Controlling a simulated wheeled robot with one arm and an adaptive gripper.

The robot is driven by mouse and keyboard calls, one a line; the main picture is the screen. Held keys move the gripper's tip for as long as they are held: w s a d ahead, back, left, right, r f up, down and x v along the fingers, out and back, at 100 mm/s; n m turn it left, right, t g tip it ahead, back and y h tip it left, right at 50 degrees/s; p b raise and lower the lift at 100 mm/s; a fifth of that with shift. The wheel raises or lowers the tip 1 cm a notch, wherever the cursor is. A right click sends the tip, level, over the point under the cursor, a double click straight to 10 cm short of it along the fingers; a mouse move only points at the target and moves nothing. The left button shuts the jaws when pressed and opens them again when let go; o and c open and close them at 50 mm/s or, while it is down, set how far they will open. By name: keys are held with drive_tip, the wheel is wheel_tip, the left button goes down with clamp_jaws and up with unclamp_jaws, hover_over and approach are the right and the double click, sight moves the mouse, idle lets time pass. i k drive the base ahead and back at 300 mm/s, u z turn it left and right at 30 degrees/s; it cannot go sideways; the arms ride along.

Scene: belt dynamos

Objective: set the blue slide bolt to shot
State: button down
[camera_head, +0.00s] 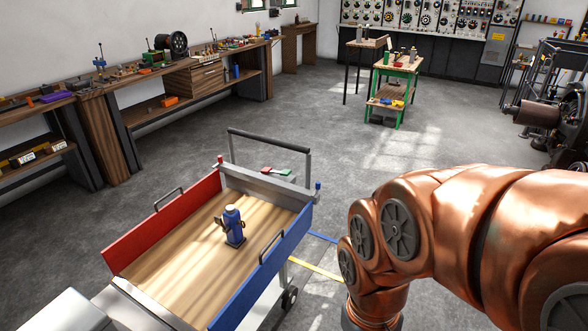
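A small blue-topped pin (317,187) stands at the far right corner of the cart, at the end of the blue side panel (262,272). It may be the blue slide bolt; it is too small to tell whether it is shot or drawn. A matching red-topped pin (220,161) stands at the far left corner, by the red side panel (162,222). My copper arm reaches in from the right and bends down past the bottom edge. My gripper is out of view.
The cart has a wooden bed (165,272) holding an upright blue object (234,227), and a dark push handle (272,141) at its far end. A workbench (110,115) runs along the left wall. A green-legged table (398,72) stands farther back. The floor between is open.

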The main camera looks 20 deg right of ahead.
sight(317, 184)
drive_tip(key=z, duration=1.3)
drive_tip(key=i, duration=0.65)
drive_tip(key=u, duration=2.25)
